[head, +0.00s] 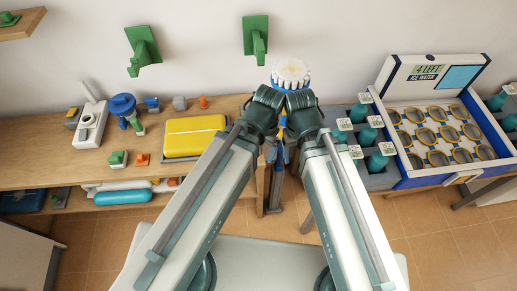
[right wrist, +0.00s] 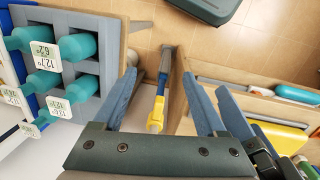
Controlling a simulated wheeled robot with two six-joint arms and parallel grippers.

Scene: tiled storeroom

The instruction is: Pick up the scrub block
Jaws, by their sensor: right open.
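A round white bristled piece with a blue rim (head: 291,73) shows at the top middle of the head view, just beyond my grippers. It looks most like the scrub block, but I cannot be sure. My right gripper (head: 300,103) is open; its two fingers also show in the right wrist view (right wrist: 160,78). A yellow and blue handle-like piece (right wrist: 157,105) lies in view between those fingers, not visibly gripped. Whether it joins the bristled piece is hidden. My left gripper (head: 265,105) is close beside the right one, and its jaws are hidden in the head view.
A wooden bench (head: 40,165) at left holds a yellow case (head: 195,135) and several small items. At right stand a grey rack (head: 375,183) with teal bottles and a blue-and-white box (head: 415,182) with round lids. Green brackets (head: 143,50) are on the wall.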

